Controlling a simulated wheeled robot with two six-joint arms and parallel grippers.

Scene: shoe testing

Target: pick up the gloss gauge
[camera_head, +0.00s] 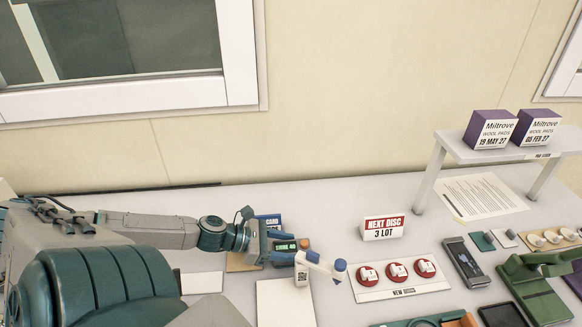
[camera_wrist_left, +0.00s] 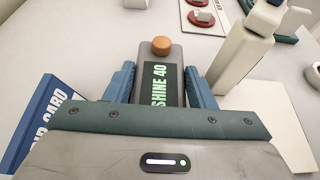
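The gloss gauge (camera_head: 285,246) is a dark grey block with an orange knob and a green-lettered display. In the left wrist view the gauge (camera_wrist_left: 160,80) reads "SHINE 40" and lies between the two blue fingers of my left gripper (camera_wrist_left: 162,85). The fingers run close along both its sides; I cannot tell whether they press on it. In the head view my left gripper (camera_head: 268,246) is at the gauge, just left of the orange knob, and hides part of it. My right gripper does not show.
A blue card (camera_head: 268,221) is beside the gripper. A white shelf (camera_head: 500,152) carries two purple boxes.

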